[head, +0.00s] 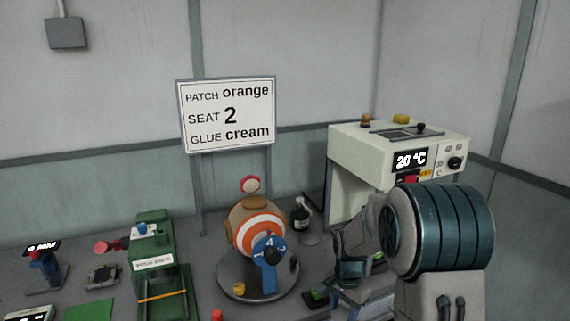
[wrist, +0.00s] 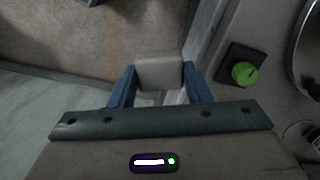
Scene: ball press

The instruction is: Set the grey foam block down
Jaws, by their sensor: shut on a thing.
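The grey foam block (wrist: 160,72) shows in the wrist view as a pale grey block between the two blue fingers of my gripper (wrist: 158,85). The fingers are shut on its left and right sides. Whether the block's underside touches a surface below cannot be told. In the head view my arm covers the area at the front of the white machine, and I cannot make out the block there.
A green knob on a black square base (wrist: 245,74) is right of my gripper in the wrist view. A white machine (head: 358,150) reading 20 °C stands behind my arm. A striped ball (head: 243,232) sits on a round grey plate (head: 228,285). A green press (head: 150,225) is further left.

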